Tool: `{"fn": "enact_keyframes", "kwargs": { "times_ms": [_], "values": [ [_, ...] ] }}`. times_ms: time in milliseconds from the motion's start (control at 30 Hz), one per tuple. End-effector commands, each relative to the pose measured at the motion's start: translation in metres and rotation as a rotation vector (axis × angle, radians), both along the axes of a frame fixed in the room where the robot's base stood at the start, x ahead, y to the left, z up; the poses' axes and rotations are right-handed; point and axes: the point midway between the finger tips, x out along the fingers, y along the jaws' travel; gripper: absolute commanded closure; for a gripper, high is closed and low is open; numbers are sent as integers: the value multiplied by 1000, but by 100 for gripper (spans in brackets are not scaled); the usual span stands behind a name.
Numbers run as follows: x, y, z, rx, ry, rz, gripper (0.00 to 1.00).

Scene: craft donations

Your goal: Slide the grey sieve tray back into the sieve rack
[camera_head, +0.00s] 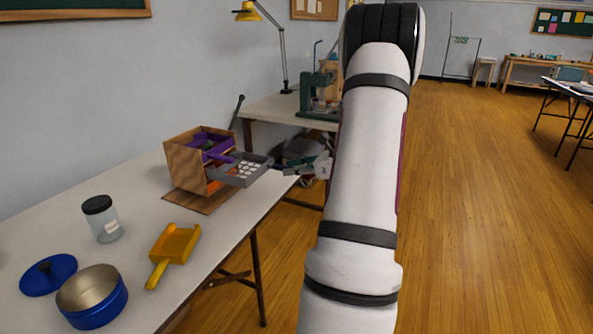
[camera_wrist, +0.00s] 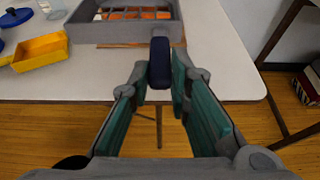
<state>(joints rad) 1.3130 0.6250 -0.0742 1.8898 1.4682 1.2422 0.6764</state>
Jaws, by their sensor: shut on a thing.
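The sieve rack (camera_head: 184,165) is an open wooden box on a brown board on the white table in the head view. A purple tray (camera_head: 212,146) sticks out of its upper part, and something orange shows lower inside. The grey sieve tray (camera_head: 241,170) juts out at the rack's right front; I cannot tell whether its inner end is in a slot. My gripper (camera_head: 297,168) is to the right of the tray. In the wrist view, its teal fingers (camera_wrist: 160,84) are shut on the dark handle of the grey tray (camera_wrist: 125,33).
A yellow scoop (camera_head: 174,246), a jar with a black lid (camera_head: 102,220), a blue pot (camera_head: 92,297) and its lid (camera_head: 48,275) stand on the table's near part. A second table (camera_head: 268,109) with a green machine (camera_head: 317,95) stands behind. The floor to the right is clear.

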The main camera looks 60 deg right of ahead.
Motion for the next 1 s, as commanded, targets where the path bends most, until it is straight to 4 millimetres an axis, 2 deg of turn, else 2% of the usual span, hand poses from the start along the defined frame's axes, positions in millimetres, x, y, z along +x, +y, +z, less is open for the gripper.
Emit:
{"fn": "enact_keyframes", "kwargs": {
  "times_ms": [500, 1000],
  "values": [
    [21, 2, -1, 1, 0, 0, 100],
    [25, 2, -1, 0, 0, 0, 100]
  ]
}}
